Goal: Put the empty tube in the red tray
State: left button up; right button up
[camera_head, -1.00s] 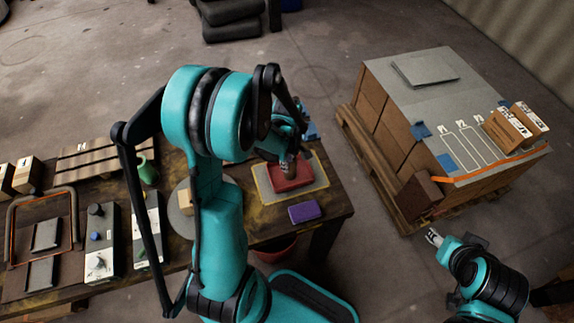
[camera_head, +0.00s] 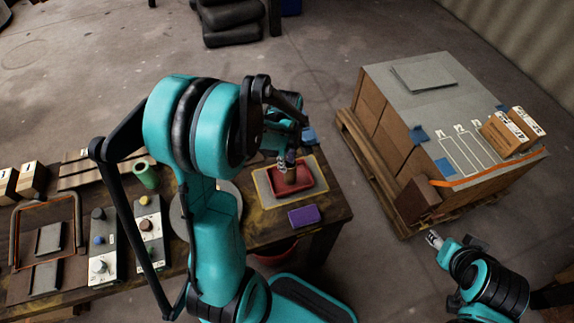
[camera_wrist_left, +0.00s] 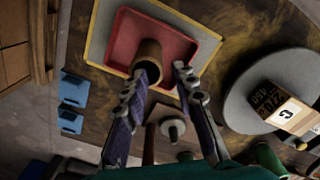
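The red tray (camera_head: 279,189) lies on a yellow-edged mat at the right end of the table; it also shows in the left wrist view (camera_wrist_left: 122,40). A brown tube (camera_head: 291,175) stands roughly upright in the tray. In the left wrist view the tube (camera_wrist_left: 148,58) has a dark open mouth facing the camera. My left gripper (camera_head: 284,160) is above the tray; its fingers (camera_wrist_left: 160,78) are apart, with a gap between the tube and the right-hand finger. My right gripper (camera_head: 434,240) hangs over the floor at right, small and unclear.
A purple block (camera_head: 304,215) lies in front of the tray. A green tube (camera_head: 146,176) and control boxes (camera_head: 101,245) stand on the left of the table. A round grey plate (camera_wrist_left: 237,95) is beside the tray. A crate stack (camera_head: 400,140) stands right, across clear floor.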

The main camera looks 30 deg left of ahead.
pick_arm(q)
notch_tip(320, 180, up, 7)
jog(key=p, duration=0.2)
jog(key=s+d+r+m+t, duration=0.7)
jog(key=d+r+m, duration=0.3)
jog(key=m, duration=0.7)
jog(key=shift+s+d, duration=0.35)
jog(key=shift+s, duration=0.55)
jog(key=shift+f+b, duration=0.35)
jog(key=shift+b, duration=0.05)
